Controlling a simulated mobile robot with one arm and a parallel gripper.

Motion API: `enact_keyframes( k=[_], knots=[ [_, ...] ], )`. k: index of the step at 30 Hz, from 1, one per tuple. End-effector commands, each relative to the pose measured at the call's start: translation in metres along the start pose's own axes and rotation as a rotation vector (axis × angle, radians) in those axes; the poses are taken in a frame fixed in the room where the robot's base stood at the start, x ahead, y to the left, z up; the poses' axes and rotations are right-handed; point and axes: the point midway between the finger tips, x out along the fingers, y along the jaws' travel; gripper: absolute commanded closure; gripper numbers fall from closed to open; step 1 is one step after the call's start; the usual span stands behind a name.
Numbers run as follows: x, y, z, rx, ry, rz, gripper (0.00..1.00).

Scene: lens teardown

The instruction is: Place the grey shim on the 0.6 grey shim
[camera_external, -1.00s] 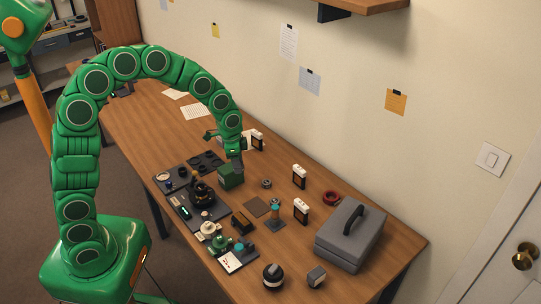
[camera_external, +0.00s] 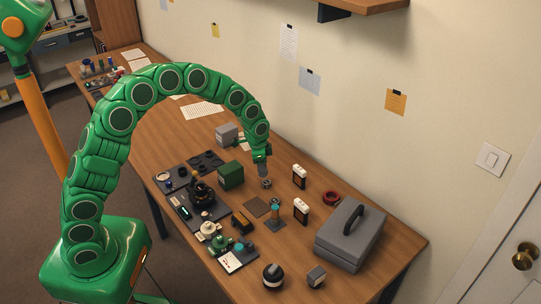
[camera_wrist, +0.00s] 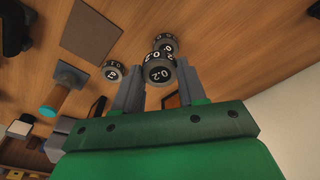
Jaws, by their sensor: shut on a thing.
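My gripper (camera_wrist: 159,66) is shut on a grey shim with a dark face marked 0.2 (camera_wrist: 159,72), held between its fingertips in the wrist view. Just beyond it, another ring-shaped shim (camera_wrist: 165,48) also appears to read 0.2, with a further dark rim partly hidden behind it. I cannot tell whether the held shim touches them. One more shim (camera_wrist: 114,70) lies to the left; its number is too small to read surely. In the external view my gripper (camera_external: 263,170) points down just above a small grey shim (camera_external: 266,184); another small round part (camera_external: 274,201) lies nearer.
A green box (camera_external: 231,174) stands to the left, white-topped bottles (camera_external: 299,176) to the right. A grey case (camera_external: 350,236) fills the right end. Dark trays (camera_external: 178,181) lie left.

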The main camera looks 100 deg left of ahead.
Motion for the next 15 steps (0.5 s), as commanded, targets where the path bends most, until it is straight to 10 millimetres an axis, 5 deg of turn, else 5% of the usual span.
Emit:
enact_keyframes(
  k=[15],
  knots=[
    [0.028, -0.009, -0.010, -0.002, -0.002, 0.001, 0.89]
  ],
)
